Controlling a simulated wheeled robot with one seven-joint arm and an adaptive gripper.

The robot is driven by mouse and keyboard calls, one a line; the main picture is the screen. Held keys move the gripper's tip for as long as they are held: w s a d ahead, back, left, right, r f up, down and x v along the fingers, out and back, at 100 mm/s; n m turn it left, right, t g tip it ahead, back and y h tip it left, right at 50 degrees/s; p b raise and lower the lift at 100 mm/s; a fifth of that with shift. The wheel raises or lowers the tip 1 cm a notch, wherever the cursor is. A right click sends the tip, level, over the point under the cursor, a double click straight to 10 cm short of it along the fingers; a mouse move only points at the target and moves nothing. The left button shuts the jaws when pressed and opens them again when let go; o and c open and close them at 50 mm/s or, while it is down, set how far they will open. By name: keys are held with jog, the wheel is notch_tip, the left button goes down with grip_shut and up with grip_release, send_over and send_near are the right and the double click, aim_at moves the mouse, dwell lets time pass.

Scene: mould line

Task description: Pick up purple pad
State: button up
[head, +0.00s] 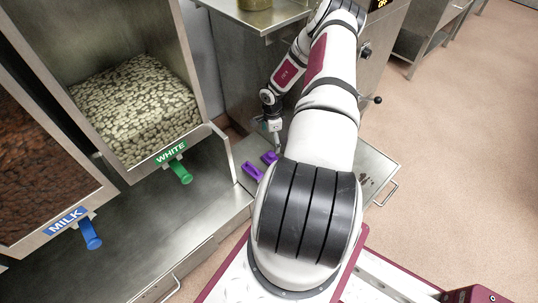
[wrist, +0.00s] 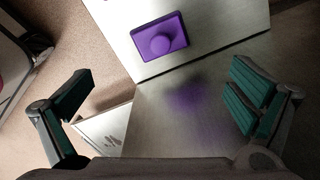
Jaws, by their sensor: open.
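In the wrist view a purple rectangular pad (wrist: 174,27) with a round knob on top lies on a brushed metal surface (wrist: 228,22), near its edge. My gripper (wrist: 163,92) is open and empty, with its dark green padded fingers wide apart. The pad is beyond the fingertips, towards the top of the picture, apart from both. In the head view my gripper (head: 276,140) points down beside two small purple shapes (head: 253,172). I cannot tell which of these shapes is the pad seen from the wrist.
Bins of white chips (head: 135,105) and brown pieces (head: 35,170) stand at left, with a green scoop handle (head: 181,172) and a blue one (head: 90,234). A metal drawer (head: 374,170) with a handle is at right. Open floor (head: 460,150) lies farther right.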

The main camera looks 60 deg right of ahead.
notch_tip(320, 180, down, 13)
jog(key=b, duration=0.5)
jog(key=shift+r, duration=0.1)
jog(key=c, duration=1.1)
